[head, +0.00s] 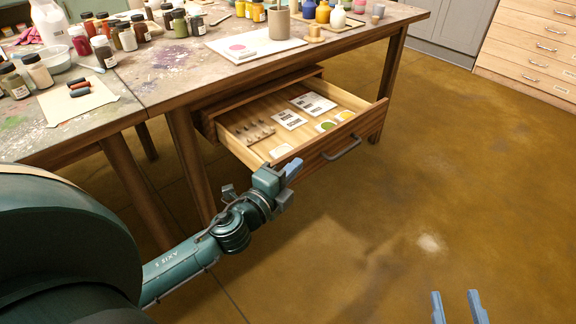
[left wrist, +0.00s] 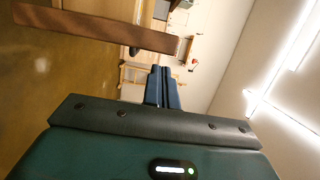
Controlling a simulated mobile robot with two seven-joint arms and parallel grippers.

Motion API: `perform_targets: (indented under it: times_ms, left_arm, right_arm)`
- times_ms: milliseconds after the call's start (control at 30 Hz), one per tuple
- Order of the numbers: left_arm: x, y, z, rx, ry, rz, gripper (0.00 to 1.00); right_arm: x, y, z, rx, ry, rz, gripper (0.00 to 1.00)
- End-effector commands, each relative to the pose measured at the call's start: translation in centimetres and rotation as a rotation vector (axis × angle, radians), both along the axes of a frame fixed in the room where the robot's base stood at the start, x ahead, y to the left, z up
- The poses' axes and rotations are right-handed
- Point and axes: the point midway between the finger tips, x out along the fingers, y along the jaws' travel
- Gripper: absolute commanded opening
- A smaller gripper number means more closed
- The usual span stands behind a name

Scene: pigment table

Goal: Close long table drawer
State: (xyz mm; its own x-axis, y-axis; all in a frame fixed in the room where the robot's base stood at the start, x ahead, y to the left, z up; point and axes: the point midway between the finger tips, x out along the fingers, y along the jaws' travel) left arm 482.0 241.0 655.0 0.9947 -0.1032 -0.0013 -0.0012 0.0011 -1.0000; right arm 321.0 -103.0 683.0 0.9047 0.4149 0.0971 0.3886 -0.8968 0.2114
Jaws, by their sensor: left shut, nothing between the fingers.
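The long table drawer (head: 375,121) is pulled well out from under the wooden table (head: 150,97), and its inside shows from above. Its front carries a grey bar handle (head: 343,148). My left gripper (head: 293,170) is shut and empty, near the left end of the drawer front, on the outer side. I cannot tell whether it touches the wood. Its closed fingers also show in the left wrist view (left wrist: 163,86), with a brown wooden board (left wrist: 95,28) beyond them. My right gripper (head: 458,306) is open and empty at the bottom right, over the floor, away from the drawer.
Cards, small colour discs and a row of small pieces lie in the drawer. Jars, bottles, a glass bowl (head: 50,60) and a white board (head: 225,50) with a cup crowd the tabletop. Wooden drawer units (head: 530,50) stand at the back right. The floor (head: 440,160) to the right is clear.

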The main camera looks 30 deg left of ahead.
Motion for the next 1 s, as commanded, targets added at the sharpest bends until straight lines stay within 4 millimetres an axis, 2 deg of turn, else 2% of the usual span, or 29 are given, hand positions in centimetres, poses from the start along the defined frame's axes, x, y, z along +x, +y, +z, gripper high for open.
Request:
perform_targets:
  times_ms: [167,667,867,1000]
  left_arm:
    - [0.4,1.2,0.0,0.0,-0.001,0.0,0.0]
    - [0.6,1.8,0.0,-0.001,-0.001,0.001,0.0]
    - [1.5,4.2,0.1,0.003,-0.002,0.004,0.0]
    - [2.5,7.1,0.1,0.003,-0.002,0.005,0.0]
  right_arm:
    - [-0.1,0.2,0.0,0.008,-0.021,0.008,0.36]
    - [-0.2,0.3,0.0,0.001,-0.026,0.019,0.36]
    - [-0.2,0.3,0.0,0.0,-0.027,0.019,0.36]
    - [-0.2,0.3,0.0,0.0,-0.031,0.019,0.36]
